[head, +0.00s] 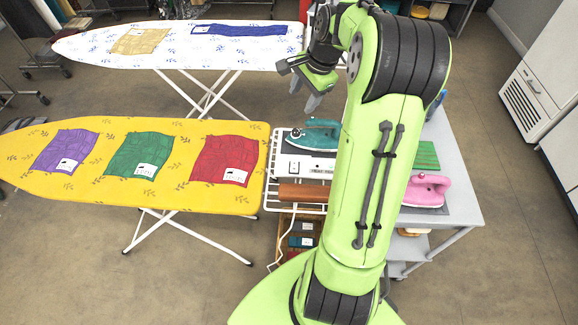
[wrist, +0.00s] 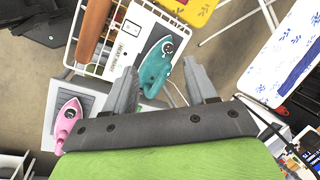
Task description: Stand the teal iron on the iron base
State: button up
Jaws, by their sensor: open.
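The teal iron (head: 315,136) lies on a dark plate of a white heat rest (head: 290,165) at the right end of the yellow ironing board. In the wrist view the teal iron (wrist: 155,68) shows beyond my fingertips, roughly between them. My gripper (head: 305,93) is open and empty, above and apart from the iron; its two fingers also show in the wrist view (wrist: 160,82). A pink iron (head: 426,190) is on a dark grey mat on the grey table. I cannot tell for sure which surface is the iron base; my arm hides part of the table.
The yellow board (head: 100,190) carries purple, green and red cloths. A white patterned board (head: 170,60) stands behind it. A brown roll (head: 302,194) lies on the wire rack in front of the heat rest. A green pad (head: 427,155) is on the grey table (head: 462,200).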

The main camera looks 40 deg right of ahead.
jog(key=s+a+r+n+h, duration=0.1)
jog(key=s+a+r+n, duration=0.3)
jog(key=a, duration=0.4)
jog(key=s+a+r+n+h, duration=0.1)
jog(key=s+a+r+n, duration=0.3)
jog(key=a, duration=0.3)
jog(key=s+a+n+t, duration=0.1)
jog(key=s+a+n, duration=0.3)
jog(key=s, duration=0.3)
jog(key=s+a+f+n+t+y, duration=0.1)
jog(key=s+a+n, duration=0.3)
jog(key=s+n, duration=0.1)
jog(key=shift+s+n, duration=0.4)
jog(key=shift+s, duration=0.45)
